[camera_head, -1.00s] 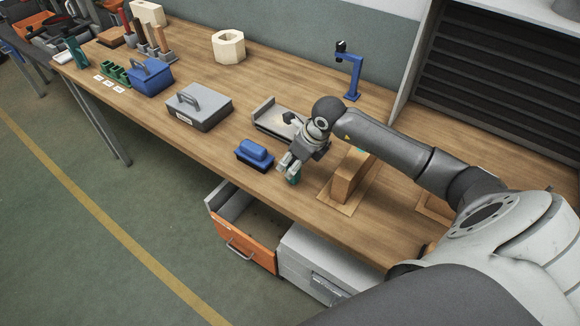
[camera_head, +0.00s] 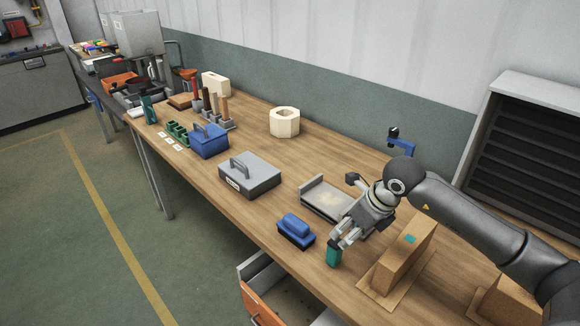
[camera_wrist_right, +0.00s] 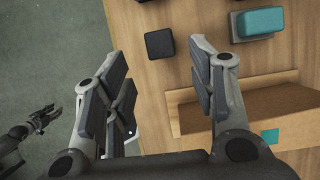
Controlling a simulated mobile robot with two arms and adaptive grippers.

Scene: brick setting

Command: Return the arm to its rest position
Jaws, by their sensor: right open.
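My right gripper (camera_head: 338,246) is low over the front of the wooden workbench (camera_head: 300,160), its fingers beside a small teal object (camera_head: 333,257) near the bench edge. Its fingers also show spread apart in the right wrist view (camera_wrist_right: 165,88), with nothing held between them. In that view a dark, square-topped object (camera_wrist_right: 160,43) sits on the bench beyond the fingers. My left gripper (camera_wrist_right: 42,118) shows small at the left of the wrist view, over the floor; its finger opening is unclear. The left arm is not in the head view.
A tan block (camera_head: 402,258) with a teal patch stands just right of the gripper. A blue brush-like block (camera_head: 296,230) and a grey tray (camera_head: 325,199) are close by. A grey handled box (camera_head: 250,176) stands further left. An orange-fronted drawer (camera_head: 258,306) hangs open below.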

